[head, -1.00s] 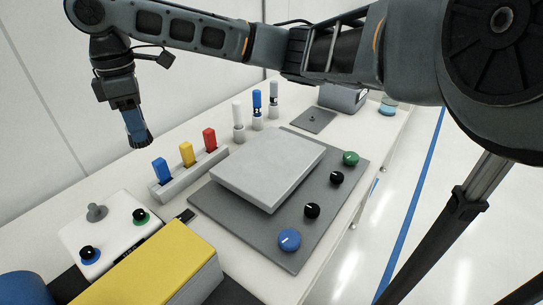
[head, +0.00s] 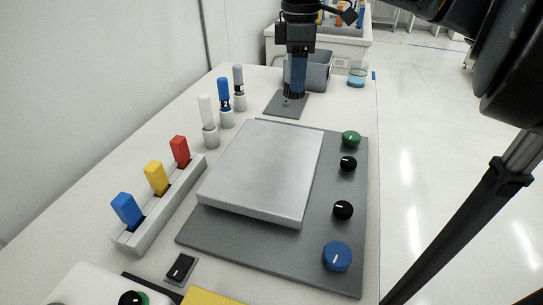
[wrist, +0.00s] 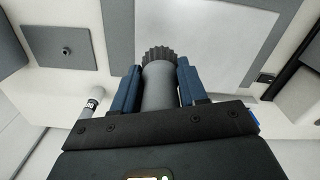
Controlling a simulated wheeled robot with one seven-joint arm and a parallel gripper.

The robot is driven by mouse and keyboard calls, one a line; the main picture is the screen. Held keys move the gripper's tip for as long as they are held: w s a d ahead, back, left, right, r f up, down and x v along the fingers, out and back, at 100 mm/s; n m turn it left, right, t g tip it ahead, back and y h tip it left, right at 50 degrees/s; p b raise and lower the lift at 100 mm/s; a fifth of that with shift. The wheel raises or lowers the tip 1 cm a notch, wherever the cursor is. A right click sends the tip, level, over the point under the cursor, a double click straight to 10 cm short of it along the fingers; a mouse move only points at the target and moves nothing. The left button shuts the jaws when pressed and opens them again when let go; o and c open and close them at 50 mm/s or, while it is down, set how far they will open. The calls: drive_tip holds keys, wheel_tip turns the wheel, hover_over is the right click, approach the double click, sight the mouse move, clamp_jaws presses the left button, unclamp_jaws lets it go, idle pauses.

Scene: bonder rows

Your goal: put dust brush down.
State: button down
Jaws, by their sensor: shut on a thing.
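My gripper (head: 297,82) hangs pointing down over the far end of the bench, in front of a grey bin. In the wrist view, its two blue fingers (wrist: 156,88) are shut on the dust brush (wrist: 158,92), a grey cylinder with a dark ridged end. In the head view, the fingers hide most of the brush, and a dark end (head: 293,95) shows below them. A small dark grey mat (head: 273,103) with a small round peg lies beneath or just in front of it. I cannot tell whether the brush touches anything.
The grey bin (head: 320,72) and a glass jar (head: 357,76) stand close by at the back. Several upright cylinders (head: 225,118) are to the left. A raised grey plate (head: 265,165) on a base with knobs fills the middle. A rack (head: 160,222) holds blue, yellow and red pieces.

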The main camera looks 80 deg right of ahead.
drive_tip(key=shift+s+f, duration=0.15)
drive_tip(key=shift+s, duration=0.2)
drive_tip(key=shift+w+a+f, duration=0.1)
drive_tip(key=shift+a+f, duration=0.05)
drive_tip(key=shift+f, duration=0.05)
drive_tip(key=w+a+f, duration=0.4)
drive_tip(key=a, duration=0.1)
drive_tip(key=w+a+f, duration=0.2)
drive_tip(key=w+a, duration=0.1)
drive_tip(key=shift+f+p, duration=0.2)
drive_tip(key=shift+p, duration=0.2)
drive_tip(key=shift+w+f, duration=0.1)
drive_tip(key=shift+f, duration=1.95)
drive_tip(key=shift+f, duration=0.15)
drive_tip(key=c, duration=0.6)
unclamp_jaws()
